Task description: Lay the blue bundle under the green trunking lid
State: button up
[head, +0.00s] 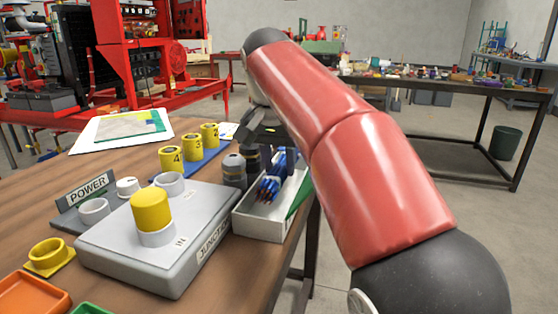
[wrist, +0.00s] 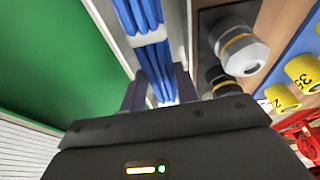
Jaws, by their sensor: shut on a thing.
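The blue bundle (head: 268,190) is a tied set of blue cables with dark reddish ends, in or just over the open white trunking (head: 262,226) at the table's right edge. My gripper (head: 281,162) points down and is shut on the bundle. In the wrist view the bundle (wrist: 142,25) runs up from between my fingers (wrist: 158,88), with a pale tie round it. The green trunking lid (head: 300,195) shows as a strip at the trunking's right side. It is large at left in the wrist view (wrist: 60,55). I cannot tell whether the bundle touches the trunking floor.
Grey cable glands (head: 234,171) stand close left of the trunking. A junction box (head: 165,235) with a yellow cap (head: 151,209) is nearer. Yellow numbered caps (head: 190,147) sit on a blue strip behind. The floor right of the table is clear.

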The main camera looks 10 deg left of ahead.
jog(key=shift+f+b, duration=1.3)
jog(key=shift+f, duration=0.5)
jog(key=shift+f, duration=0.15)
jog(key=o, duration=1)
jog(key=p+v, duration=0.2)
jog(key=v, duration=0.5)
jog(key=shift+s+r+p, duration=0.1)
jog(key=shift+r+p, duration=0.15)
jog(key=shift+p, duration=0.05)
jog(key=shift+r, duration=0.1)
jog(key=shift+s, duration=0.2)
